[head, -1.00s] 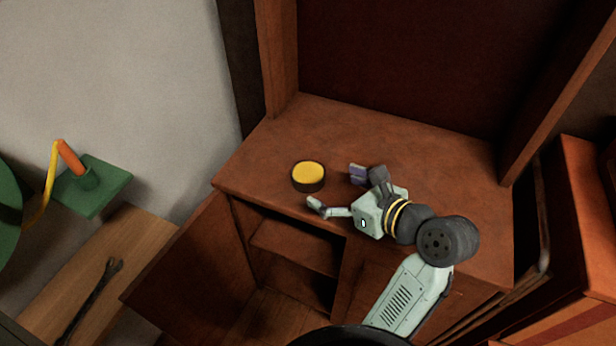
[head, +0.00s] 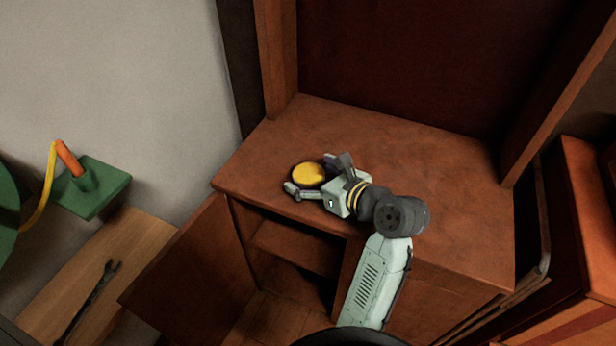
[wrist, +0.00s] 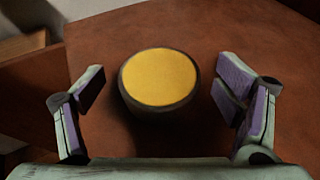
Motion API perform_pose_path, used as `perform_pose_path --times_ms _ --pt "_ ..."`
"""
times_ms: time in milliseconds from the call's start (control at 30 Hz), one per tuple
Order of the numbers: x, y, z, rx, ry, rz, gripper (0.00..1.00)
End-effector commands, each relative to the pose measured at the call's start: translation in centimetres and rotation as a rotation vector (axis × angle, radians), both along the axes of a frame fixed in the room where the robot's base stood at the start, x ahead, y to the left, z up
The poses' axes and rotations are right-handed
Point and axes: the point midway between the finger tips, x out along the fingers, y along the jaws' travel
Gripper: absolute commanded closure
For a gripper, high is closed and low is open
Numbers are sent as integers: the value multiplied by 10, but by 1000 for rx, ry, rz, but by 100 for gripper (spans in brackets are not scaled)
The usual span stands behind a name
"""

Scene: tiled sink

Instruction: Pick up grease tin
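The grease tin (head: 308,174) is a short round dark tin with a yellow top, standing upright on the wooden cabinet top near its left front part. In the wrist view the tin (wrist: 159,78) sits between my two fingers, slightly nearer the left one. My gripper (head: 308,176) is open around the tin. In the wrist view the fingers of my gripper (wrist: 163,98), with purple pads, stand apart, with a gap to the tin on each side. The tin's lower side is partly hidden in the head view.
The cabinet top (head: 430,180) is otherwise bare, with a tall dark back panel and upright posts behind. An open cabinet door (head: 190,265) hangs below at the left. A wrench (head: 92,298) and a green object with an orange handle (head: 95,190) are farther left.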

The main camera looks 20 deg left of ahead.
Motion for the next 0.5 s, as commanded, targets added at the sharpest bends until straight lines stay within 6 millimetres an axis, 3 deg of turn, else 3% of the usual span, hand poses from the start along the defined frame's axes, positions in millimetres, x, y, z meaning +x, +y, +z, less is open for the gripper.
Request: perform_pose_path --times_ms 500 --pt "0 0 0 0 0 0 51"
